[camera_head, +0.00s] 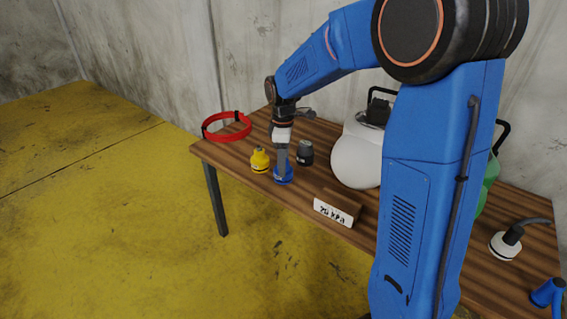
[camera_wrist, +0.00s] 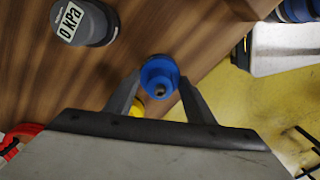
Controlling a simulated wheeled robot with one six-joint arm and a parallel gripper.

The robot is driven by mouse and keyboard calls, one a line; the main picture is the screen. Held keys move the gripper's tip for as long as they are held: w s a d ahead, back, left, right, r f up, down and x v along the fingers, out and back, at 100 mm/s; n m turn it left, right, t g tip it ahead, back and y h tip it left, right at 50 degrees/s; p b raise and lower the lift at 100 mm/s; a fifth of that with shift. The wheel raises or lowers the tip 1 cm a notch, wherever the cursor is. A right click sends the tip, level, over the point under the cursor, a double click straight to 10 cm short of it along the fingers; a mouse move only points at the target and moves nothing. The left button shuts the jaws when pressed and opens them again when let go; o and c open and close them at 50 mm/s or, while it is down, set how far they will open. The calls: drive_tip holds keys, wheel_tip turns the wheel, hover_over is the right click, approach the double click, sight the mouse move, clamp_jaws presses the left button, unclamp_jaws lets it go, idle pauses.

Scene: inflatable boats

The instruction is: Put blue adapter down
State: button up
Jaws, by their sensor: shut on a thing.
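The blue adapter (camera_wrist: 159,77) is a small round blue piece with a dark hole in its middle. In the wrist view it sits between the two fingers of my gripper (camera_wrist: 158,92), which is shut on it. In the head view my gripper (camera_head: 282,172) points down at the front part of the wooden table (camera_head: 236,157), with the blue adapter (camera_head: 284,178) at its tips. The adapter is at or just above the table top; I cannot tell whether it touches.
A red ring (camera_head: 227,126) lies at the table's left end. A labelled wooden block (camera_head: 337,207) and a white rounded object (camera_head: 357,158) stand further right.

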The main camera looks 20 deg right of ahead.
drive_tip(key=shift+f, duration=0.15)
drive_tip(key=o, duration=1.1)
wheel_tip(320, 180, up, 12)
drive_tip(key=shift+f, duration=0.1)
drive_tip(key=s+d+r+m+t, duration=0.1)
drive_tip(key=s+d+r+m, duration=0.2)
drive_tip(key=s, duration=0.7)
drive_tip(key=s+d+m+t, duration=0.2)
drive_tip(key=s+m, duration=0.2)
drive_tip(key=s, duration=0.6)
drive_tip(key=shift+s+d+f+m+t, duration=0.35)
drive_tip(key=shift+s+f+m, duration=0.7)
drive_tip(key=shift+s, duration=1.2)
drive_tip(key=shift+s+d+f+m+t, duration=0.3)
drive_tip(key=shift+s+f+m, duration=0.7)
drive_tip(key=shift+s, duration=1.3)
drive_tip(key=shift+s+d+f+m+t, duration=0.35)
drive_tip(key=shift+s+f+m, duration=0.65)
drive_tip(key=shift+s, duration=1.25)
